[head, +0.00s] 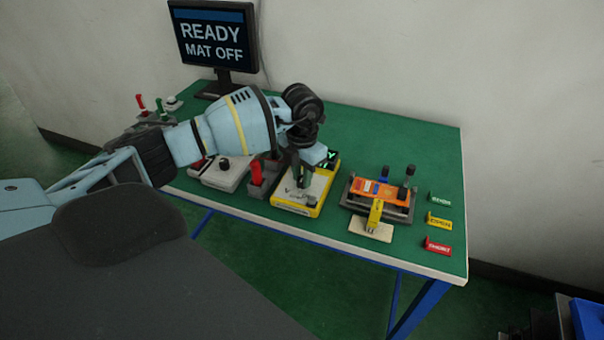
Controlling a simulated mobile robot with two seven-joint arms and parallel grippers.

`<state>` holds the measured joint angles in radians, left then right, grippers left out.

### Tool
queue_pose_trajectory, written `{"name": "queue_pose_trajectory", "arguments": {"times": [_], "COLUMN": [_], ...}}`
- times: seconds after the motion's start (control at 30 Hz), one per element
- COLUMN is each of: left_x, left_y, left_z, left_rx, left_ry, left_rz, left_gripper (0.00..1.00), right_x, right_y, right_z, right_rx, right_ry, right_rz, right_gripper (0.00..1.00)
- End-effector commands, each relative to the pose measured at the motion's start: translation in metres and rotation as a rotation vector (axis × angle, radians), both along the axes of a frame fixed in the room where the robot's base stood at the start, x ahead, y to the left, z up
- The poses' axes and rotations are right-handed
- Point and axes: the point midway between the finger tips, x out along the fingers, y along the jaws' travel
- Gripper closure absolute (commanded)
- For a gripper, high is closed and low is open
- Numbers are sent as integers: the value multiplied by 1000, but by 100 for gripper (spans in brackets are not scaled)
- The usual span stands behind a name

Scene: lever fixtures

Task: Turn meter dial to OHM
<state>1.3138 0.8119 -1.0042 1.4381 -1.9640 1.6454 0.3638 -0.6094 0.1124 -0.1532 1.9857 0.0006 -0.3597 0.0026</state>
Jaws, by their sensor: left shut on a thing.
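The yellow-edged meter (324,203) with a pale face stands on the green table, right of the middle of the head view. My left gripper (300,186) points down over the meter's face and is shut at the place of the dial. The dial itself is hidden by the fingers, and its setting cannot be read. Part of a dark display with green marks shows at the meter's back edge. My right gripper is not in view.
An orange device (380,190) in a dark stand is to the right, with small colored signs (438,222) beyond. A monitor (213,45) reads "READY MAT OFF".

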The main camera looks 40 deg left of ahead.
Motion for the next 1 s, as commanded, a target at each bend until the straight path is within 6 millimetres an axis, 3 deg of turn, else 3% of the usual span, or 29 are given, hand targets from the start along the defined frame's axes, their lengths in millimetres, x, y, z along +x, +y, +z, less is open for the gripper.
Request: {"name": "queue_pose_trajectory", "arguments": {"times": [0.3,0.77,0.8,0.93,1.0], "left_x": [0,0,0,0,0], "left_y": [0,0,0,0,0], "left_z": [0,0,0,0,0], "left_rx": [0,1,1,0,0], "left_ry": [1,1,1,1,1], "left_rz": [-96,-107,-107,-106,-106], "left_gripper": [100,100,73,56,56], "right_x": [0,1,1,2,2], "right_y": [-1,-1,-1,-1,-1], "right_z": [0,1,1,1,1], "right_rx": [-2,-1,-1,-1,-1], "right_ry": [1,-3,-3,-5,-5], "right_rz": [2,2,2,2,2], "right_gripper": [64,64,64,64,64]}}
